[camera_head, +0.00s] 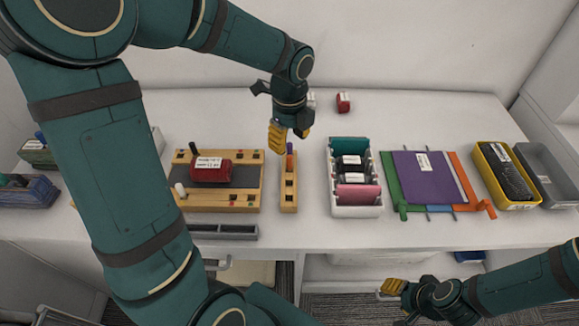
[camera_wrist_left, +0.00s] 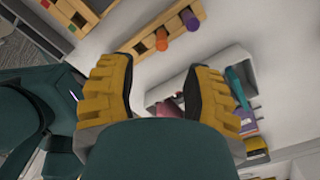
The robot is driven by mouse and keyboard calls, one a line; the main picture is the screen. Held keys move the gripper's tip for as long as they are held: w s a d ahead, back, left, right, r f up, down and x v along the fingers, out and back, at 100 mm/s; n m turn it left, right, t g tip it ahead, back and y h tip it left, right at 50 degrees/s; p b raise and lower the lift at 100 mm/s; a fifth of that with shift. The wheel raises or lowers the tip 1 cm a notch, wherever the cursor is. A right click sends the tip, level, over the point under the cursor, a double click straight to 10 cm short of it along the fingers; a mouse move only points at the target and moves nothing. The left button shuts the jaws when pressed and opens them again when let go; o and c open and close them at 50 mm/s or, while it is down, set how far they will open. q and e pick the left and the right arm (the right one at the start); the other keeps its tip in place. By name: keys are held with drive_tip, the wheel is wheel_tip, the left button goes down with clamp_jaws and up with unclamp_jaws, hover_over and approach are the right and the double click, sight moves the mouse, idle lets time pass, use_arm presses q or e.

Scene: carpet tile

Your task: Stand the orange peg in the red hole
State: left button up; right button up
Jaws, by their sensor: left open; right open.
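The orange peg (camera_wrist_left: 161,40) stands in a narrow wooden strip (camera_head: 289,200), beside a purple peg (camera_wrist_left: 190,18). In the head view the orange peg (camera_head: 289,163) is just below my left gripper (camera_head: 290,138). That gripper is open and empty above the strip's far end. Its yellow fingers (camera_wrist_left: 155,90) are spread in the left wrist view, with the pegs beyond them. My right gripper (camera_head: 392,288) is open and empty, in front of the table.
A labelled red block (camera_head: 212,170), a white peg (camera_head: 180,190) and a dark peg (camera_head: 193,148) are on the board. A white rack (camera_head: 357,211) stands right of the strip. Further right are a purple folder (camera_head: 425,178) and a yellow bin (camera_head: 520,206). The back table is mostly clear.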

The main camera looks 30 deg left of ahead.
sight(289, 156)
use_arm(q)
wheel_tip(289, 156, down, 9)
drive_tip(key=shift+w+a+r+b, duration=0.1)
drive_tip(key=shift+r+b, duration=0.1)
drive_tip(key=shift+b, duration=0.8)
clamp_jaws()
